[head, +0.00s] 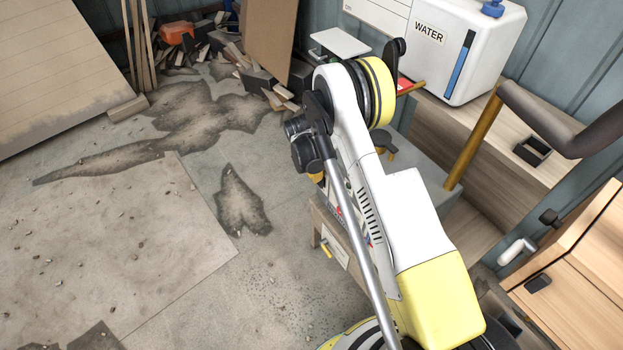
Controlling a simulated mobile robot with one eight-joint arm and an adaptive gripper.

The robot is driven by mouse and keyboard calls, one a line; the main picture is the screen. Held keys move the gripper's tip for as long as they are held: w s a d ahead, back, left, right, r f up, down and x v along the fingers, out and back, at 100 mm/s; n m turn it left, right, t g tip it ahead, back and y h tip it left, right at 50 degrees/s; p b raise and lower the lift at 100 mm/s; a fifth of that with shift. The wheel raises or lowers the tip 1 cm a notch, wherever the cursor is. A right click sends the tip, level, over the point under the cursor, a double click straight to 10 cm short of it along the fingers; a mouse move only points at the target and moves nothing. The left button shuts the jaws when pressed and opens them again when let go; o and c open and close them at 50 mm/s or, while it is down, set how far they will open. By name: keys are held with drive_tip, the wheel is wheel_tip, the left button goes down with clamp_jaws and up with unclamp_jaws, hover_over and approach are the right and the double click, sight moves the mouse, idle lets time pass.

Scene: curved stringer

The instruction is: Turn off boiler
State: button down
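A white tank labelled WATER (460,48) stands at the upper right, with a blue level strip on its front and a blue cap on top. A white panel (378,14) is beside it, cut off by the top edge. No part is clearly marked as a boiler, and I cannot make out its switch. A small red part and an orange bar (411,88) show just right of my arm's top joint. My arm rises through the middle and hides what is behind it. I cannot make out my gripper or its fingers.
A thick grey pipe (538,118) with a yellow leg crosses the right side, over a wooden bench (500,150). A grey box (415,178) is partly behind my arm. Scrap wood (228,50) lies at the back.

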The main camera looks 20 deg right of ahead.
drive_tip(key=shift+a, duration=0.2)
drive_tip(key=shift+r, duration=0.1)
drive_tip(key=shift+r, duration=0.65)
drive_tip(key=s+a+p+v, duration=0.1)
drive_tip(key=p+v, duration=0.3)
drive_tip(key=v, duration=0.7)
drive_tip(key=shift+a+f, duration=0.15)
drive_tip(key=shift+a, duration=0.65)
drive_tip(key=shift+w, duration=0.1)
